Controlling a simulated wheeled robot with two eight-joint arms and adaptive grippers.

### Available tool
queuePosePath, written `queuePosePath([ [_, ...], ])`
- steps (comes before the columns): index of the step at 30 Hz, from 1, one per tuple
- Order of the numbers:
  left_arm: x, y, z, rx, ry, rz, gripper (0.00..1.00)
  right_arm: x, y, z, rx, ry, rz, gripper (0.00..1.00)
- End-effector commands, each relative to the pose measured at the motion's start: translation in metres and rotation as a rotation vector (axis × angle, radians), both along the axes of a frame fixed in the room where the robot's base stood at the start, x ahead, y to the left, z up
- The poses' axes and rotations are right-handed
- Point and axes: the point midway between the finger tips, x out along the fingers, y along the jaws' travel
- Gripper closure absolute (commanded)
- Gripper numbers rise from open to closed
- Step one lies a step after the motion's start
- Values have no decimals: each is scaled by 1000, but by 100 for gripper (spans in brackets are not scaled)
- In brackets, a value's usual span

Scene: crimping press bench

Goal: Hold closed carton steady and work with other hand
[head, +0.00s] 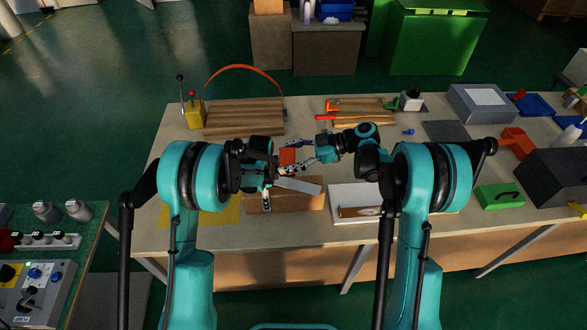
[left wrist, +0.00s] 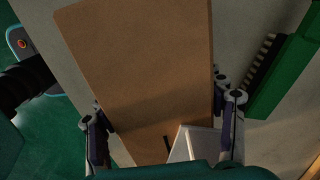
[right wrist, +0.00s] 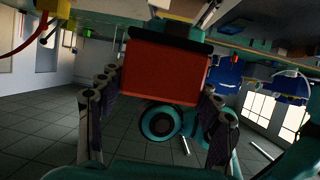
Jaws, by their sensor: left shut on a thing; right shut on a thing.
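The brown carton (head: 308,199) sits near the front edge of the bench, left of centre. In the left wrist view its plain brown face (left wrist: 140,75) lies between the fingers. My left gripper (head: 268,186) is shut on the carton. A pale grey-white flat piece (head: 298,186) lies across the carton, and its corner shows in the left wrist view (left wrist: 194,145). My right gripper (head: 293,156) is shut on a red block-like tool (head: 287,157) above and behind the carton. In the right wrist view the tool (right wrist: 163,72) has a dark upper edge; its far side is hidden.
A white tray (head: 343,218) with a wooden-looking piece stands right of the carton. A yellow mat (head: 228,212) lies left. Wooden boards (head: 243,118) lie behind. A green box (head: 500,197) and dark bin (head: 560,176) stand at right. Bare bench shows around the boards.

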Motion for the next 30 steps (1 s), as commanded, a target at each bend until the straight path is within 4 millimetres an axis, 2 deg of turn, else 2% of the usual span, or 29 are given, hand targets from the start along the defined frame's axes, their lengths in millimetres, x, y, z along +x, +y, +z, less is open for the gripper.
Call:
queuePosePath([
  [1,0,0,0,1,-1,0,26,0,0,0,0,0,0,73],
  [2,0,0,0,1,-1,0,21,0,0,0,0,0,0,73],
  [12,0,0,0,0,0,0,21,0,0,0,0,0,0,73],
  [22,0,0,13,0,0,0,21,0,0,0,0,0,0,73],
  [30,0,0,15,0,0,0,21,0,0,0,0,0,0,73],
])
